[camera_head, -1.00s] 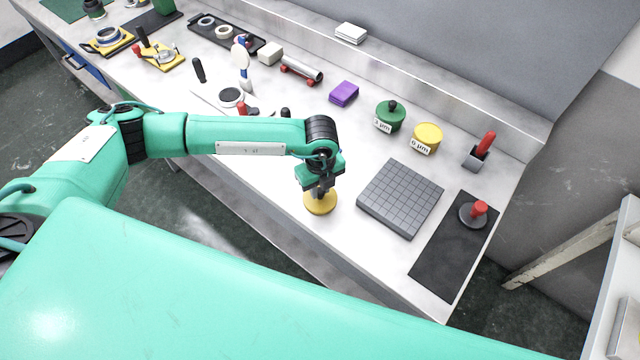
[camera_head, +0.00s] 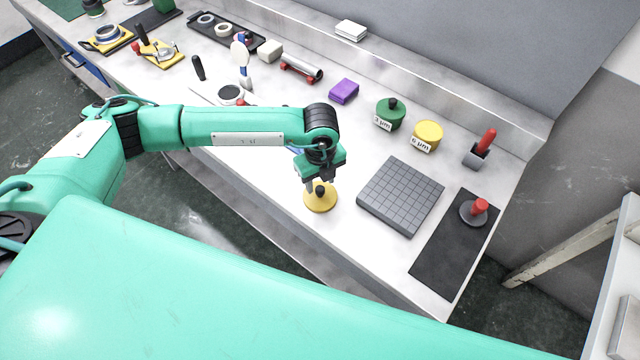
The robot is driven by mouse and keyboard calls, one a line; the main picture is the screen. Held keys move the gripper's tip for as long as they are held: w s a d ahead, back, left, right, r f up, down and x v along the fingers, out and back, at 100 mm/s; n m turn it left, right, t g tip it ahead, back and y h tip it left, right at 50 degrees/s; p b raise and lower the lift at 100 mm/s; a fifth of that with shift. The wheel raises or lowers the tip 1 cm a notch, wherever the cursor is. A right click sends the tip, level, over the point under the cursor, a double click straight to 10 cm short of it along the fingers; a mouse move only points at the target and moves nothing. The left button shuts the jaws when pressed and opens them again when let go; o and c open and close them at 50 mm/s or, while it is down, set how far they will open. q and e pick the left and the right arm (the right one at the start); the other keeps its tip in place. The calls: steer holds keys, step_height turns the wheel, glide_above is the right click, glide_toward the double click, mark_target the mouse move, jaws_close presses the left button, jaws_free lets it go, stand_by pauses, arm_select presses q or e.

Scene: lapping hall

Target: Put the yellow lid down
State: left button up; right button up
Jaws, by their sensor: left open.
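The yellow lid (camera_head: 320,202) is a flat disc with a black knob on top. It lies on the bench near the front edge, left of the grey grooved plate. My left gripper (camera_head: 318,183) is open just above the lid, around or right over the knob; the exact gap is hard to see. A yellow jar (camera_head: 427,136) labelled 6 µm stands further back, with a yellow top and no black knob showing. My right gripper is out of view.
The grey grooved plate (camera_head: 401,196) is right of the lid. A green jar (camera_head: 390,115) with a black knob, a purple block (camera_head: 344,91) and a red-handled tool in a holder (camera_head: 476,155) stand behind. A black mat (camera_head: 453,246) bears a red-knobbed disc (camera_head: 474,213).

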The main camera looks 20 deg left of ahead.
mark_target(320, 188)
arm_select(q)
step_height(320, 188, up, 10)
steer(key=b, duration=0.1)
steer(key=shift+b, duration=0.35)
steer(key=shift+f, duration=0.15)
